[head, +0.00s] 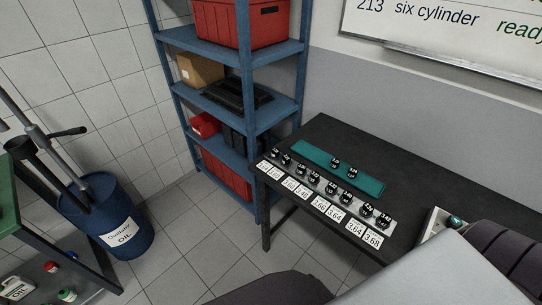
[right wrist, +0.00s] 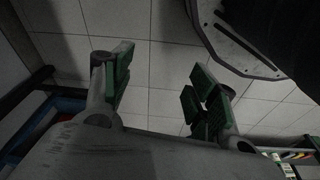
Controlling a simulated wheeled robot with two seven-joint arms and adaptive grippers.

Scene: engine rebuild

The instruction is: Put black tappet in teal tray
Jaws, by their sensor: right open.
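The teal tray (head: 312,155) lies on the black table (head: 330,127), long and flat. Two black tappets (head: 335,162) with small white markings stand on it. In front of it, several more black tappets (head: 332,188) stand in a row on a pale strip, behind white number cards (head: 320,204). My right gripper (right wrist: 159,85) shows only in the right wrist view, its green-padded fingers wide apart and nothing between them. Floor tiles show behind it. My left gripper is in neither view.
A pale box (head: 436,223) stands at the table's right, partly hidden by my arm. A blue shelf (head: 280,55) with red bins stands behind the table's left end. A blue oil drum (head: 118,232) stands on the floor at left.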

